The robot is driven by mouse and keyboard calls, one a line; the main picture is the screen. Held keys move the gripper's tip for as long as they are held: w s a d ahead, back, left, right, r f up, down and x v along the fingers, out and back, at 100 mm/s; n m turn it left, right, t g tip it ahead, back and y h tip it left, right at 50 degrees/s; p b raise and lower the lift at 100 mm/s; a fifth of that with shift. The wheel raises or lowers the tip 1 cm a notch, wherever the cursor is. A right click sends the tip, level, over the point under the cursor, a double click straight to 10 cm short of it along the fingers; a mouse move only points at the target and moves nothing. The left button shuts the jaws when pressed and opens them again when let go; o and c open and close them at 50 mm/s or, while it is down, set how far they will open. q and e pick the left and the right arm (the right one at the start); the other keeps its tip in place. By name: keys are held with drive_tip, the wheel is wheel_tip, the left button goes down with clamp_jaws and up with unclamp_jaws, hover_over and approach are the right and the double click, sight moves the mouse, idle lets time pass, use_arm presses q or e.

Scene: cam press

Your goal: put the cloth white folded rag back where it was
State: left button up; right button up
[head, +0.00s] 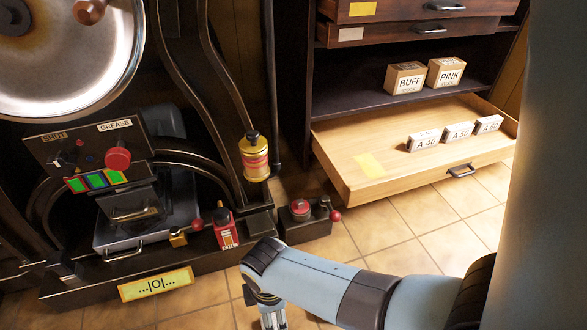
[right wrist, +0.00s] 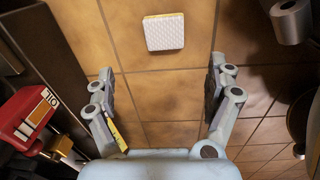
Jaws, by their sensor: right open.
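The white folded rag (right wrist: 164,31) shows at the top of the right wrist view as a small quilted white square with a yellowish edge. It lies flat on the tan tile floor (right wrist: 165,100). My right gripper (right wrist: 160,82) is open and empty, with its fingers spread over the floor. The rag is beyond the fingertips and apart from them. In the head view my right arm comes in from the right and the gripper (head: 272,315) points down at the bottom edge. The rag does not show in the head view. My left gripper is not in view.
A dark press with a red can (head: 226,230) and a yellow sign (head: 155,284) stands at left. An open wooden drawer (head: 375,188) holds several white boxes and juts over the floor. A shelf above holds the BUFF box (head: 405,78) and PINK box (head: 447,74).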

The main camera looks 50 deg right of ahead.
drive_tip(key=s+d+r+m+t, duration=0.1)
drive_tip(key=s+r+m+t, duration=0.1)
drive_tip(key=r, duration=0.5)
drive_tip(key=s+d+r+m+t, duration=0.2)
drive_tip(key=r+m+t, duration=0.1)
drive_tip(key=r, duration=0.5)
drive_tip(key=s+d+r+m+t, duration=0.2)
drive_tip(key=r+m+t, duration=0.1)
drive_tip(key=r, duration=0.5)
drive_tip(key=shift+s+d+r+m, duration=0.15)
drive_tip(key=shift+d+r+m, duration=0.1)
drive_tip(key=shift+m, duration=0.65)
